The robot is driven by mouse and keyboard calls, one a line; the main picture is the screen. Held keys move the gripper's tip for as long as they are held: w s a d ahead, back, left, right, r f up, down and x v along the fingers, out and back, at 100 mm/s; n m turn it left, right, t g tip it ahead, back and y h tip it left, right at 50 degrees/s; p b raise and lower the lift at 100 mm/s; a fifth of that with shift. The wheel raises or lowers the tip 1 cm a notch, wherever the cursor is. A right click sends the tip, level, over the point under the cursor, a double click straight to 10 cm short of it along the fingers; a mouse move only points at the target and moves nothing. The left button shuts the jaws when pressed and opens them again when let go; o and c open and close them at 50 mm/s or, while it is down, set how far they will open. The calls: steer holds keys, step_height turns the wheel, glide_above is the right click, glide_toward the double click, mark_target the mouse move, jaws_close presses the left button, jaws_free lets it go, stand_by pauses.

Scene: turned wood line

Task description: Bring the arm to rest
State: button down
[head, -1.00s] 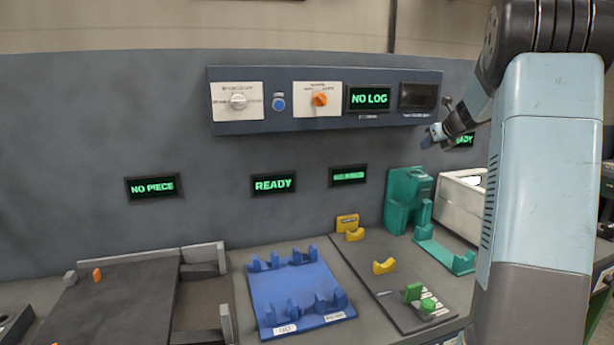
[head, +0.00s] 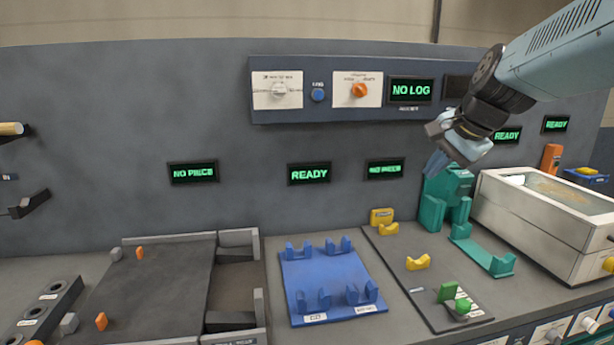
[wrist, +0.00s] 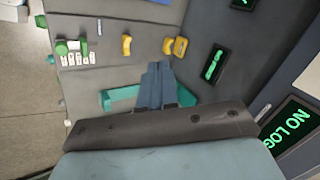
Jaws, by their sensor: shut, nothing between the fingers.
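My gripper (head: 436,166) hangs in front of the right part of the back panel, just above the green stand (head: 436,212). Its fingers are together with nothing between them. My arm comes in from the upper right of the head view. In the wrist view the closed fingers (wrist: 155,86) point over the bench, with the green part (wrist: 122,98) partly hidden behind them. My gripper appears apart from the bench fixtures.
A blue cradle plate (head: 330,275) and a dark plate with yellow rests (head: 418,262) lie on the bench. A white box (head: 535,225) stands at right. The control panel (head: 320,117) has a NO LOG display (head: 411,90). A dark tray (head: 155,285) lies at left.

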steer(key=s+a+f+n+h, duration=0.1)
steer(key=s+f+n, duration=0.2)
steer(key=s+n, duration=0.2)
steer(key=s+f+n+h, duration=0.1)
steer(key=s+f+n, duration=0.2)
steer(key=s, duration=0.7)
steer(key=n, duration=0.2)
steer(key=shift+s+a+f+n+g, duration=0.15)
steer(key=shift+s+a+n+g, duration=0.15)
steer(key=shift+a+n+g, duration=0.1)
steer(key=shift+a, duration=0.1)
